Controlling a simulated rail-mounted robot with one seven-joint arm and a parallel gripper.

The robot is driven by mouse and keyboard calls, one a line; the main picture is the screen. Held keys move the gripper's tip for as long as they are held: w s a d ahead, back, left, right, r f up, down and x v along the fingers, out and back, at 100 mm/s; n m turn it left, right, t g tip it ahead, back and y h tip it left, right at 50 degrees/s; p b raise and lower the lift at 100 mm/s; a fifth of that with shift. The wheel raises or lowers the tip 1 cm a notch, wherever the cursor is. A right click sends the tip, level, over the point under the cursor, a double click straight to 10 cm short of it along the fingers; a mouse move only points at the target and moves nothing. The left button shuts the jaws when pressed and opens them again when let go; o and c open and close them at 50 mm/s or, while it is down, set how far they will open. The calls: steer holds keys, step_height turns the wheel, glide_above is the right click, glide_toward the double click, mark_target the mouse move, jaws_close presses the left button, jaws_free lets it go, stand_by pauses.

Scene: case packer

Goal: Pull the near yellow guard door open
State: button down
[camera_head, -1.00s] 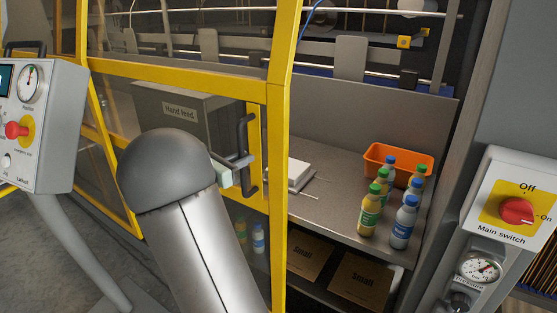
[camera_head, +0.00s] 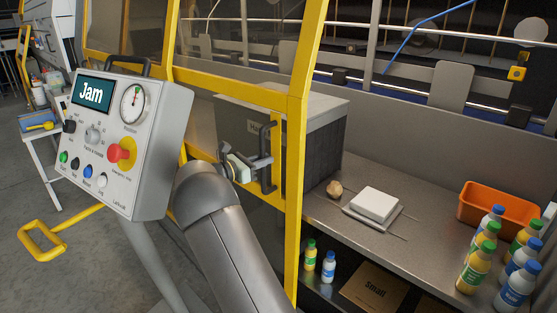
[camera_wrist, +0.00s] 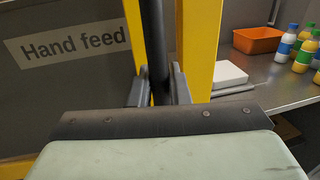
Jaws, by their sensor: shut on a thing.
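The near yellow guard door (camera_head: 297,170) has a yellow frame with a clear pane, and it stands partly open. Its free edge is apart from the machine, with the counter showing to its right. The dark upright handle (camera_head: 266,158) is on the door near that edge. My gripper (camera_head: 262,162) is shut on the handle from the left. In the wrist view, the two fingers (camera_wrist: 158,90) sit either side of the dark handle bar (camera_wrist: 154,45). The door frame (camera_wrist: 200,45) is just behind it. The arm hides the lower part of the door.
A control panel (camera_head: 128,140) reading "Jam" stands close left of my arm. Inside are the hand-feed box (camera_head: 318,140), a white slab (camera_head: 375,204), an orange bin (camera_head: 497,212) and several bottles (camera_head: 475,268) on the counter. Open floor (camera_head: 95,265) lies at lower left.

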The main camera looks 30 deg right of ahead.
steer(key=shift+w+a, duration=0.25)
steer(key=shift+w, duration=0.4)
steer(key=c, duration=1.5)
jaws_free()
steer(key=shift+o, duration=0.2)
steer(key=shift+s+d, duration=0.1)
